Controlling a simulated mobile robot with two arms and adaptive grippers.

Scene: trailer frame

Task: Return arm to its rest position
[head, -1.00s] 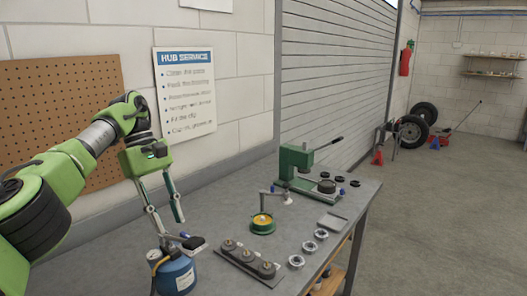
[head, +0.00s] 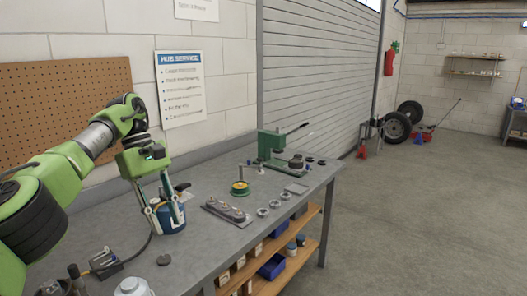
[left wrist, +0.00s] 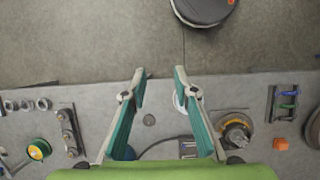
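My left arm comes in from the left in the head view, bent over the grey workbench (head: 110,225). My left gripper (head: 167,212) points down and overlaps a blue can (head: 173,222) in the picture; I cannot tell how far apart in depth they are. In the left wrist view the two fingers of my left gripper (left wrist: 160,72) stand apart, with nothing held between them. The bench top (left wrist: 160,98) and its edge lie beyond the fingertips, with floor past it. My right arm and gripper are not in view.
On the bench stand a green press (head: 270,146), a green-yellow spool-like part (head: 239,188), a dark strip with round parts (head: 222,213), several metal rings and a white jar (head: 133,288). A pegboard (head: 60,105) is on the wall.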

